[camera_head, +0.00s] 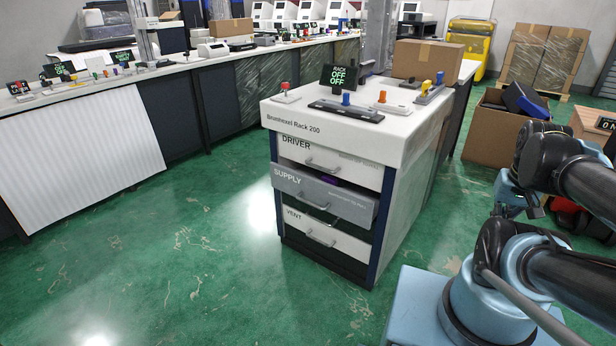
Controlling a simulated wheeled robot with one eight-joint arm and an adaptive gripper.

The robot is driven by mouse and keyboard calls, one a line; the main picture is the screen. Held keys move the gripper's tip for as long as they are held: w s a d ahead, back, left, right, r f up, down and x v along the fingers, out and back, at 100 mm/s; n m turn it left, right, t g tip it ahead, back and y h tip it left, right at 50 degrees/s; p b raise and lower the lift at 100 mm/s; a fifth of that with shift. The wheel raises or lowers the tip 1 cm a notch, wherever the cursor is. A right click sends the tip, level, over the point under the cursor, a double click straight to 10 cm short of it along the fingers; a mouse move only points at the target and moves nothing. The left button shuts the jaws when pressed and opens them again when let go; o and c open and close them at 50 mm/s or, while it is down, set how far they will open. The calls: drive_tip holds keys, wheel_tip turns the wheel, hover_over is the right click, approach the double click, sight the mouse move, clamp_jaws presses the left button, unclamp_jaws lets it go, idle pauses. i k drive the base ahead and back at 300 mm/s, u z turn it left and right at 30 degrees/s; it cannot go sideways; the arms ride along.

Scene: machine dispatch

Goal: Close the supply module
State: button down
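My arm is folded at the right, apart from the rack. The end of my arm is partly hidden among its own links, and I cannot make out the fingers of my gripper.
The rack top carries a display reading RACK OFF OFF (340,77), coloured knobs and a cardboard box (428,60). An open carton (495,130) stands behind at the right. A long bench (80,140) runs along the left. The green floor before the rack is clear.

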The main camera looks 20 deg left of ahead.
sight(357, 205)
drive_tip(key=z, duration=0.2)
drive_tip(key=k, duration=1.25)
drive_tip(key=u, duration=0.5)
drive_tip(key=i, duration=1)
drive_tip(key=u, duration=0.05)
